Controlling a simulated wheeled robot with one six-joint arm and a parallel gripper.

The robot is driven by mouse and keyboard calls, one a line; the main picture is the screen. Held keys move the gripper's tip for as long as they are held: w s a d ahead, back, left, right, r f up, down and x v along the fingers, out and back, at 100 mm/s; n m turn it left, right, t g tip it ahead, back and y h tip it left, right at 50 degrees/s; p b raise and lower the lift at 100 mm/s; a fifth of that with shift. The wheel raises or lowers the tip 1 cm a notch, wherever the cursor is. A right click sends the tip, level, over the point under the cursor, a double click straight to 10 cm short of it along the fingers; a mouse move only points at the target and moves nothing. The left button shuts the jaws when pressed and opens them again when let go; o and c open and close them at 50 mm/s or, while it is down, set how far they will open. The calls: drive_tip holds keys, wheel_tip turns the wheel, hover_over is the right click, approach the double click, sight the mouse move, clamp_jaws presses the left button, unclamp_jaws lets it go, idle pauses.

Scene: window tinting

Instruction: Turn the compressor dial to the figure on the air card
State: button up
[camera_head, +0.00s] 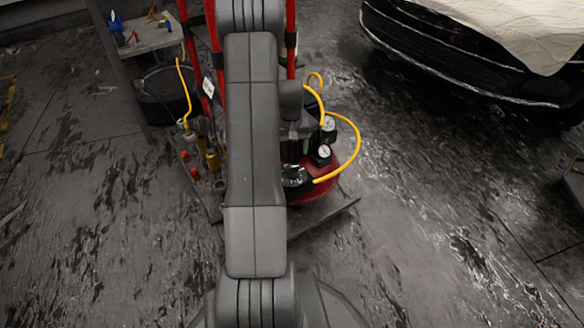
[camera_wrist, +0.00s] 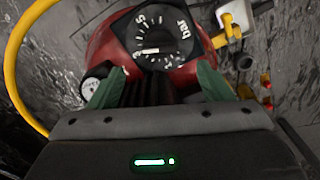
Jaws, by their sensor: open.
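The compressor (camera_head: 333,178) is a red tank with yellow hose, partly hidden behind my arm. Its round black dial (camera_wrist: 158,38) shows in the wrist view with white marks, the word "bar" and a white pointer toward the left side of the scale. The small figures appear turned and are hard to read. My gripper (camera_wrist: 160,84) is open, its green fingers apart on either side of the dial's near edge. I cannot tell whether they touch it.
Gauges (camera_head: 324,152) stand beside the dial, and a yellow hose (camera_wrist: 22,60) loops at the left of the wrist view. Brass and red fittings (camera_head: 211,158) stand left of my arm. A dark car (camera_head: 450,60) under a pale cover is at upper right. The floor at right is mostly clear.

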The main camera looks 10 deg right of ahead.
sight(291, 167)
wheel_tip(291, 167, down, 8)
drive_tip(key=shift+r+b, duration=0.1)
drive_tip(key=shift+b, duration=1.1)
drive_tip(key=shift+c, duration=0.4)
drive_tip(key=c, duration=0.9)
drive_tip(key=shift+m+p, duration=0.65)
drive_tip(key=shift+m, duration=0.95)
drive_tip(key=o, duration=1)
wheel_tip(291, 167, up, 14)
drive_tip(key=p, duration=0.4)
drive_tip(key=shift+p, duration=0.4)
